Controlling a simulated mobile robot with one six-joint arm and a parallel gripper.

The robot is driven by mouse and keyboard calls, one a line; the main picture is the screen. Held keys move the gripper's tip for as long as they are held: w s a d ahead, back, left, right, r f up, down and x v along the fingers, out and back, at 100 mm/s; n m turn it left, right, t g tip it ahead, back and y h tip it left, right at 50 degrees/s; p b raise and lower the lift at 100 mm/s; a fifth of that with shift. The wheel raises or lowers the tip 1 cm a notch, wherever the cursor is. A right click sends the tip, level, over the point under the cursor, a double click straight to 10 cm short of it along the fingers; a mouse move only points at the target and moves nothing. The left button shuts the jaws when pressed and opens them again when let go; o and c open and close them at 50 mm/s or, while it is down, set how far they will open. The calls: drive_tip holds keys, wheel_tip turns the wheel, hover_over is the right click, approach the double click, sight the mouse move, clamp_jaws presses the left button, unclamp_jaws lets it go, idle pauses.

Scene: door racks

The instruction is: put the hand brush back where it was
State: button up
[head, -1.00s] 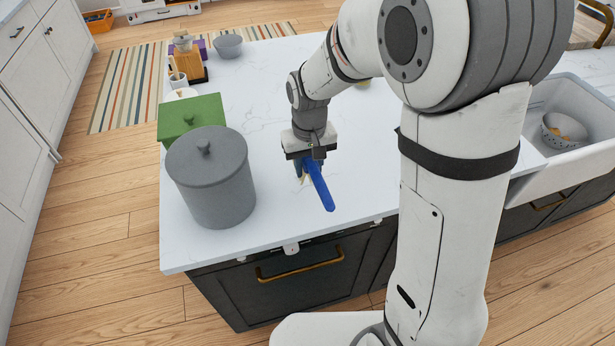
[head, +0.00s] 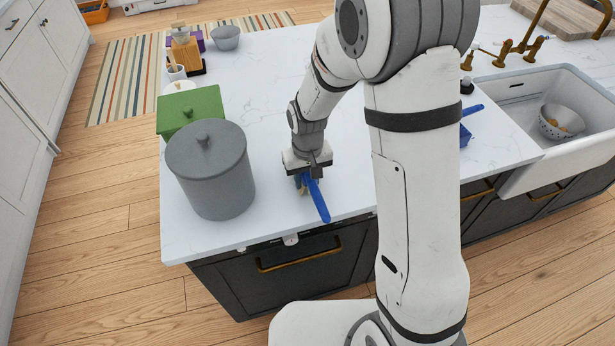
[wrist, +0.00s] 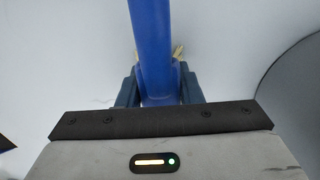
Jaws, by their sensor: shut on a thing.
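The blue hand brush (head: 319,203) is held in my gripper (head: 308,176), over the white counter near its front edge, right of the grey pot. Its handle points toward the front edge, and pale bristles show beside the gripper. In the wrist view the blue handle (wrist: 151,45) runs up between the dark fingers (wrist: 158,88) of my gripper, which are shut on it. Pale bristle tips show on both sides of it. I cannot tell whether the bristles touch the counter. A blue object, perhaps a dustpan (head: 466,131), shows partly behind my arm, near the sink.
A large grey lidded pot (head: 211,170) stands left of my gripper, with a green lidded box (head: 190,108) behind it. The sink (head: 560,115) with a colander (head: 560,122) is at the right. The white counter (head: 255,90) is clear behind my gripper.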

drive_tip(key=shift+s+f+b, duration=0.15)
drive_tip(key=shift+f+b, duration=0.2)
drive_tip(key=shift+f, duration=0.2)
clamp_jaws()
drive_tip(key=o, duration=1.1)
unclamp_jaws()
drive_tip(key=shift+r, duration=0.1)
drive_tip(key=shift+r+p, duration=0.3)
drive_tip(key=shift+p, duration=0.15)
wheel_tip(320, 180, up, 13)
drive_tip(key=b, duration=0.1)
drive_tip(key=s+d+r+m+t, duration=0.1)
drive_tip(key=s+d+r, duration=0.1)
drive_tip(key=s+d, duration=0.2)
drive_tip(key=s+d+r+m+t, duration=0.1)
drive_tip(key=s+d+r, duration=0.2)
drive_tip(key=s+d, duration=0.2)
drive_tip(key=s+d+r+m+t, duration=0.1)
drive_tip(key=s+d+r, duration=0.1)
drive_tip(key=s+d, duration=0.2)
drive_tip(key=shift+s+d+r, duration=0.15)
drive_tip(key=shift+s, duration=0.45)
drive_tip(key=shift+s+d+r, duration=0.1)
drive_tip(key=shift+s, duration=0.5)
drive_tip(key=shift+s+d+r, duration=0.15)
drive_tip(key=shift+s, duration=0.45)
